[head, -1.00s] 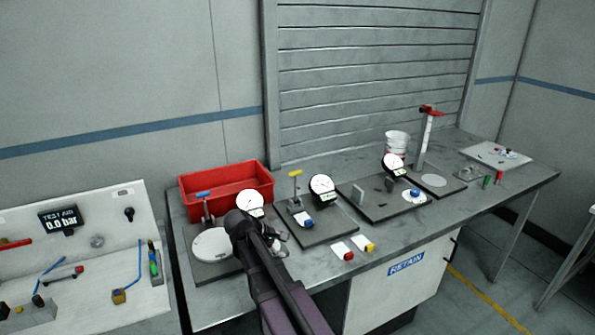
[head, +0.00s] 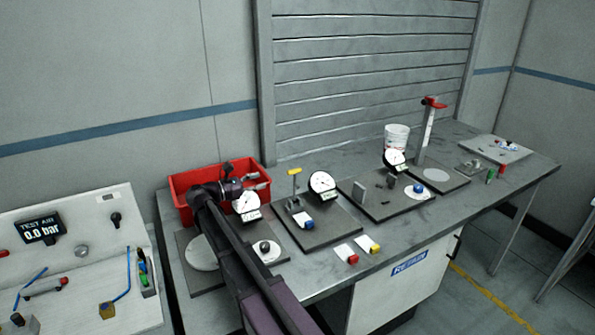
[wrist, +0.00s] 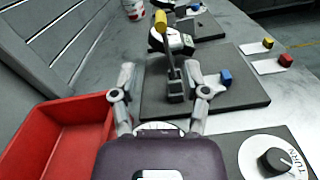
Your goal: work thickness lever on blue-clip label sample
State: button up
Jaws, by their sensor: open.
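The thickness gauge's lever (head: 294,187) has a yellow handle and stands upright on a dark base plate (head: 322,235), left of a white dial (head: 321,184). The blue-clip label sample (head: 307,222) lies on that plate by the lever's foot. In the wrist view the yellow handle (wrist: 160,20) and its dark rod appear between my fingertips, beyond them, and the blue clip (wrist: 225,77) is to the right. My gripper (head: 260,181) is open and empty, raised near the red bin and left of the lever, apart from it. My arm hides part of the leftmost station.
The red bin (head: 181,208) is at the back left. A turn knob (head: 265,246) on a white disc is by my arm. Red-clip (head: 351,259) and yellow-clip (head: 375,248) samples lie at the front. More gauge stations (head: 395,159) stand to the right.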

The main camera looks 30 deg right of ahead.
aim_at(297, 170)
jog(key=shift+d, duration=0.15)
jog(key=d, duration=1.4)
jog(key=shift+w, duration=0.25)
jog(key=shift+c, duration=0.2)
grip_shut()
